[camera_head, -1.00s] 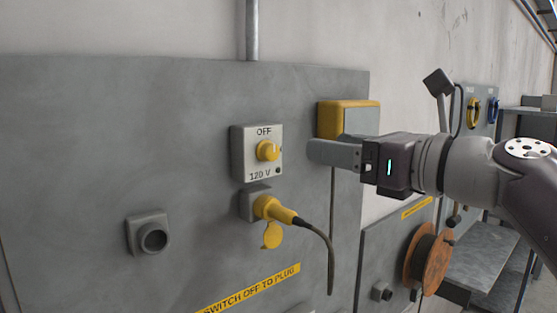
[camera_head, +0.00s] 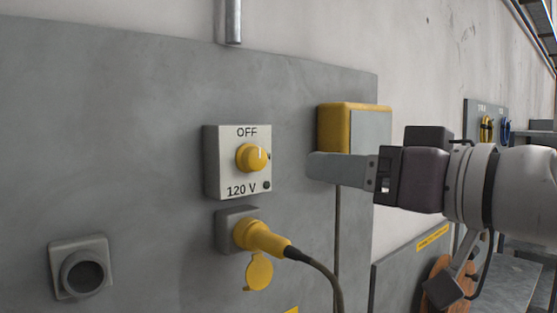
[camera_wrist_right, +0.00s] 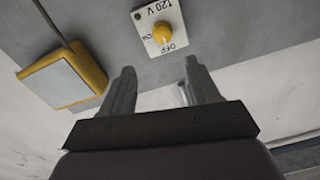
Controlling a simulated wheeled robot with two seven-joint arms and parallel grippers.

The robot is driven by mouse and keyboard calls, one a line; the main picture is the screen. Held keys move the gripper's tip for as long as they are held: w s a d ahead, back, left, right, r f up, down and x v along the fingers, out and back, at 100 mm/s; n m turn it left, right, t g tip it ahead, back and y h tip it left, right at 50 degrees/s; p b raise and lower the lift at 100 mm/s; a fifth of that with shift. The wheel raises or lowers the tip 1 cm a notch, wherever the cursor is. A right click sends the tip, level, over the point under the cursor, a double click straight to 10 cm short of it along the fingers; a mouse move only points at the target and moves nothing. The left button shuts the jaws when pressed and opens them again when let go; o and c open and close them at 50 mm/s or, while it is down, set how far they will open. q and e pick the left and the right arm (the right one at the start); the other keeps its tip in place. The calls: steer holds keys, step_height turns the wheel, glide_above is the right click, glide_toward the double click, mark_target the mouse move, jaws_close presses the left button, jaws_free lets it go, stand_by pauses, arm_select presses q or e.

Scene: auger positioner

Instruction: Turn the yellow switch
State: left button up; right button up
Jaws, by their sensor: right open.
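The yellow switch (camera_head: 252,157) is a round knob on a white box (camera_head: 224,179) marked OFF above and 120 V below. Its white mark points up towards OFF. My right gripper (camera_head: 318,167) is to the right of the knob and apart from it. In the right wrist view the switch (camera_wrist_right: 163,33) lies beyond the fingertips, and my right gripper (camera_wrist_right: 158,66) is open with nothing between its fingers. My left gripper is not in view.
Below the switch, a yellow plug (camera_head: 262,238) with a black cable sits in a socket. A yellow-framed box (camera_head: 335,128) is on the panel behind my right gripper. An empty round socket (camera_head: 82,272) is at lower left.

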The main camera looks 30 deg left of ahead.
steer(key=p, duration=0.3)
glide_toward(260, 159)
steer(key=p+x, duration=0.4)
steer(key=x, duration=0.3)
steer(key=shift+w+a+r, duration=0.2)
steer(key=shift+w+a, duration=0.05)
steer(key=shift+a, duration=0.05)
steer(key=shift+a+f, duration=0.1)
steer(key=shift+a, duration=0.25)
steer(key=c, duration=1)
